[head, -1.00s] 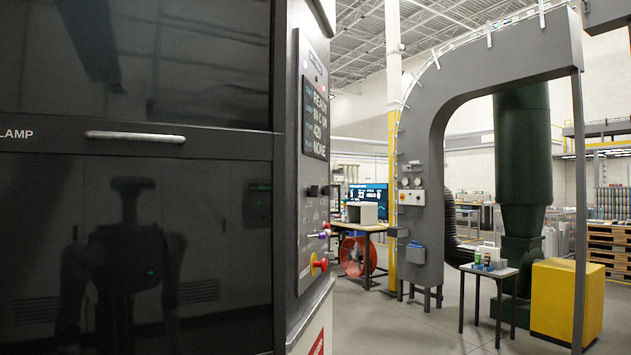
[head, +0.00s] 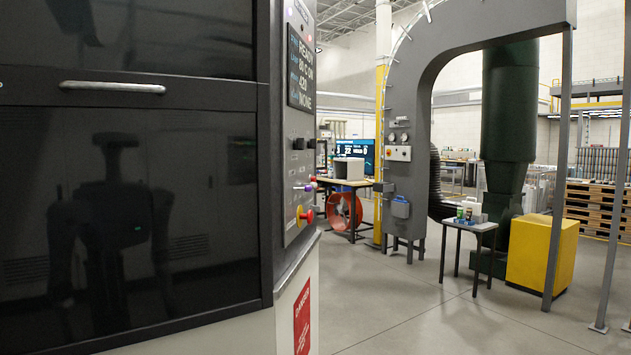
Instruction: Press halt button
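The machine's side control panel (head: 300,135) is seen at a slant, left of the picture's middle. Low on it is a red mushroom button (head: 308,216) on a yellow base, which may be the halt button; no label on it is readable. Smaller red, purple and pale knobs (head: 308,184) sit just above it, with dark knobs higher up. A dark display (head: 301,72) with white text is near the top. Neither of my grippers is in view.
The machine's dark glossy front (head: 125,200) with a bar handle (head: 112,87) fills the left. A red danger sign (head: 302,320) is below the panel. Open floor (head: 400,315) lies to the right, before a small table (head: 470,226) and a yellow box (head: 543,250).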

